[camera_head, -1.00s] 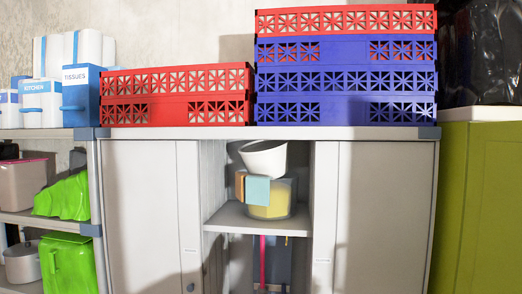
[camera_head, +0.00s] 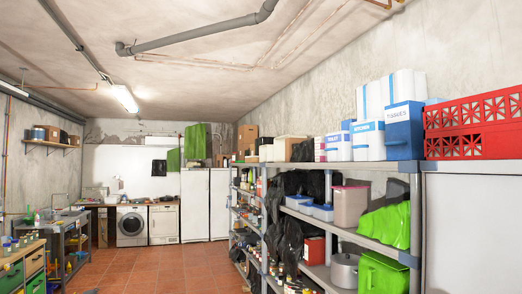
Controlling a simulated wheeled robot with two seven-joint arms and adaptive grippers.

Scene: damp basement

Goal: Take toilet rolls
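A white pack with a blue label band that seems to read "TOILET" (camera_head: 338,146) stands on top of the shelf unit at the right. Next to it are a white pack marked "KITCHEN" (camera_head: 368,140) and a blue and white pack marked "TISSUES" (camera_head: 404,131). Tall white packs with blue stripes (camera_head: 390,92) rise behind them. Neither of my grippers is in view.
Red crates (camera_head: 474,124) sit on the cabinet at the right edge. The shelf unit (camera_head: 340,236) holds bins, a pot and green bags. The tiled floor (camera_head: 165,266) is clear down to the washing machine (camera_head: 131,226). A workbench stands left.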

